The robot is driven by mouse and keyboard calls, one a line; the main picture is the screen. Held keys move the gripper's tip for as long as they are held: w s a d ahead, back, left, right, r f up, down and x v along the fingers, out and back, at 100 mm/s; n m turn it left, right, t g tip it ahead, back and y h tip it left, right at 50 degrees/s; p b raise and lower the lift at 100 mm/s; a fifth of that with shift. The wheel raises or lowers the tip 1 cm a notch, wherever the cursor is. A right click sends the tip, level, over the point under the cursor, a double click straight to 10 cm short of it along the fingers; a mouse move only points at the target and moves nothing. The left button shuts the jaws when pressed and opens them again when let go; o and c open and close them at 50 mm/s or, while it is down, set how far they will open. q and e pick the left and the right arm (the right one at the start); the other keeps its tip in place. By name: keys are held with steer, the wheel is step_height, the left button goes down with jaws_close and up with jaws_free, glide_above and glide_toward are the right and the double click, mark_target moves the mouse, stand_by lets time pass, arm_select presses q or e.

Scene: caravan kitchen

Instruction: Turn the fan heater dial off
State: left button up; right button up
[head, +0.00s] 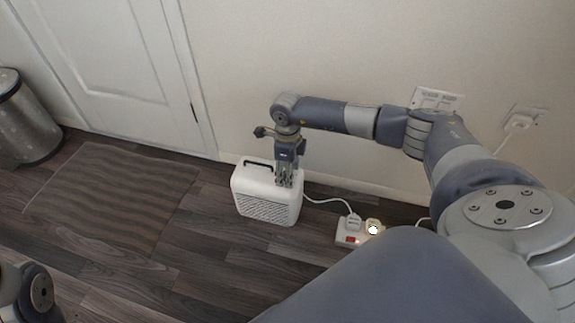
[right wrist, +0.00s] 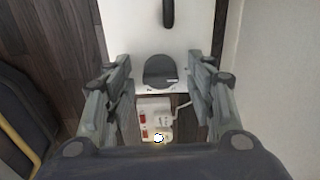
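The white fan heater (head: 262,205) stands on the floor near the wall, with a front grille and a dark carry handle (head: 258,162) on top. Its top also shows in the right wrist view (right wrist: 145,32). There, the dark grey dial (right wrist: 160,70) sits near the heater's edge, with small marks beside it. My right gripper (head: 285,182) points down over the heater's right end. In the right wrist view its fingers (right wrist: 164,72) are apart, one on each side of the dial, with nothing visibly held. Contact with the dial cannot be told. In the head view the dial is hidden by the gripper. My left gripper is out of view.
A white power strip (head: 346,237) with a red switch and a glowing spot lies right of the heater, joined by a white cord (head: 327,201). Wall sockets (head: 434,99) are behind my right arm. A striped mat (head: 110,195) and metal bin (head: 25,125) are left.

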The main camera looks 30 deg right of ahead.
step_height(320, 180, up, 12)
stand_by(0.7)
stand_by(0.4)
